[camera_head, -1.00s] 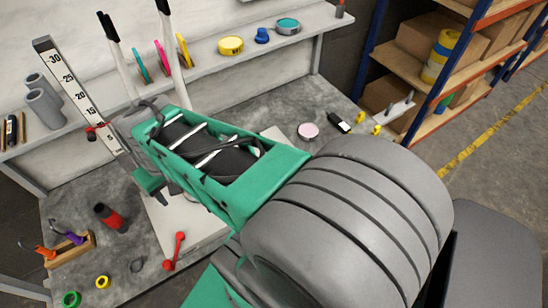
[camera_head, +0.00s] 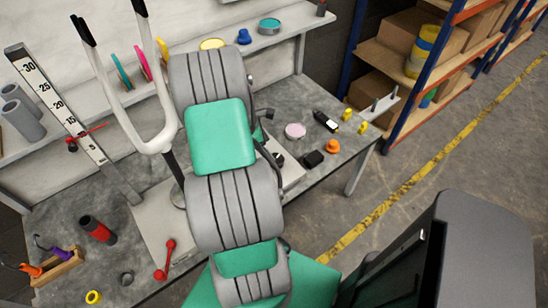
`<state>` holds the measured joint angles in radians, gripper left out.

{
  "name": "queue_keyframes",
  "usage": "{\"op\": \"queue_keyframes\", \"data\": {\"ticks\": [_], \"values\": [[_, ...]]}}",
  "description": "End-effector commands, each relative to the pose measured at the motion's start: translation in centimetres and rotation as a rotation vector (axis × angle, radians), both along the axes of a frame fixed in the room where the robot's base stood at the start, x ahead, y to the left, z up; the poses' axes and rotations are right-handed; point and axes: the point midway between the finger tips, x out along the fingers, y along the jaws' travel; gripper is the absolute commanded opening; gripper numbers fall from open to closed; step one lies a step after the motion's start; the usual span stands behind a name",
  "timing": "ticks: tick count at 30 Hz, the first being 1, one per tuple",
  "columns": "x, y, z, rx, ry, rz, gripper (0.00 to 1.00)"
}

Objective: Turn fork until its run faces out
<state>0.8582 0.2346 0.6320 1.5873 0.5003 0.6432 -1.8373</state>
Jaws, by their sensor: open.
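The white fork (camera_head: 153,122) stands upright at the left of the bench, its two legs pointing up with black tips. Its crown is at the bottom, above a dark upright post (camera_head: 174,168) on a pale base plate (camera_head: 152,222). I cannot make out a run on the white surface that shows. My grey and green arm rises just right of the fork and covers part of the bench. My gripper is not visible; the arm's far end hides whatever is beyond it.
A numbered scale (camera_head: 62,112) with a red pointer stands left of the fork. On the bench (camera_head: 215,274) are a red-black cylinder (camera_head: 97,229), a red tool (camera_head: 166,259), a pink-topped tin (camera_head: 295,131) and an orange knob (camera_head: 332,146). A shelf rack (camera_head: 412,72) stands right; the floor before it is clear.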

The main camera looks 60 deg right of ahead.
Motion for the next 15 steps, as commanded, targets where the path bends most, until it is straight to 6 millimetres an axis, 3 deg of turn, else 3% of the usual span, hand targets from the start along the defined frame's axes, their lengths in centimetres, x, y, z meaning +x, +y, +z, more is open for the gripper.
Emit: {"op": "queue_keyframes", "data": {"ticks": [9, 15], "values": [[-1.8, -1.2, -5.4, 0.004, 0.002, -0.004, 0.77], [-2.2, -1.6, -6.6, 0.001, 0.0, -0.004, 0.77]]}}
